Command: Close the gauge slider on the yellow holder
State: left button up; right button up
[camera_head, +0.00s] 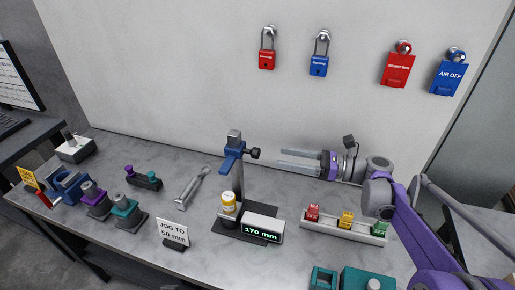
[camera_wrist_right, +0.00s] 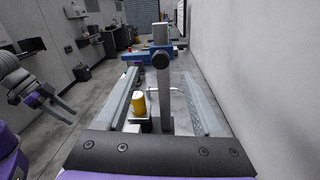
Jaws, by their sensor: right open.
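The height gauge's upright post (camera_head: 238,183) carries a blue slider (camera_head: 231,157) with a dark knob (camera_head: 255,153), high above the base. The yellow holder (camera_head: 229,202), a short cylinder with a white band, stands on the dark base below the slider, with a clear gap between them. The display (camera_head: 262,230) reads 170 mm. My right gripper (camera_head: 281,159) is open and empty, right of the post and knob. In the right wrist view, the post (camera_wrist_right: 163,100), slider (camera_wrist_right: 132,57) and yellow holder (camera_wrist_right: 139,103) appear between my fingers. My left gripper (camera_wrist_right: 62,110) shows there at left, jaw gap unclear.
A sign (camera_head: 173,232) says JOG TO 50 mm. A tray (camera_head: 345,229) with red, yellow and green blocks sits below my right arm. A grey tool (camera_head: 190,190) lies left of the gauge. Padlocks (camera_head: 267,55) and tags hang on the wall behind.

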aim_at(259, 153)
jog(key=p+x, duration=0.1)
jog(key=x, duration=0.8)
jog(key=shift+w, duration=0.1)
jog(key=shift+f, duration=0.15)
grip_shut()
